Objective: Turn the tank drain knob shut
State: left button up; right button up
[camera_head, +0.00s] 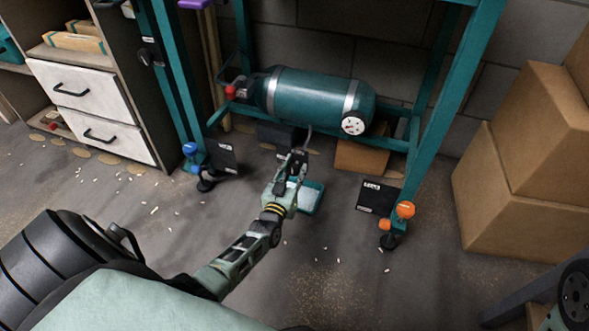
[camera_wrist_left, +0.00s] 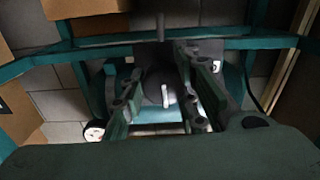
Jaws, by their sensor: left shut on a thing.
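The teal tank (camera_head: 315,92) lies on its side under the teal frame, with two silver bands and a white gauge (camera_head: 353,123) at its right end. A thin grey drain pipe (camera_head: 309,131) comes down from its underside. My left gripper (camera_head: 296,158) is below the tank at the end of this pipe, shut on the drain knob, which it hides in the head view. In the left wrist view the fingers (camera_wrist_left: 160,98) stand either side of the dark round knob (camera_wrist_left: 153,86), which has a pale mark. My right gripper is not in view.
A teal tray (camera_head: 307,198) lies on the floor below my left gripper. The frame's legs (camera_head: 447,100) stand either side, with an orange knob (camera_head: 405,209) at the right foot. Cardboard boxes (camera_head: 515,160) are stacked at right. Drawers (camera_head: 90,98) stand at left.

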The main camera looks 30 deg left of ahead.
pick_arm(q)
jog(key=shift+w+d+r, duration=0.2)
jog(key=shift+d, duration=0.3)
jog(key=o, duration=1)
jog(key=shift+a+f, duration=0.1)
jog(key=shift+a, duration=0.15)
jog(key=shift+s, duration=0.15)
jog(key=v, duration=0.7)
jog(key=shift+s, duration=0.15)
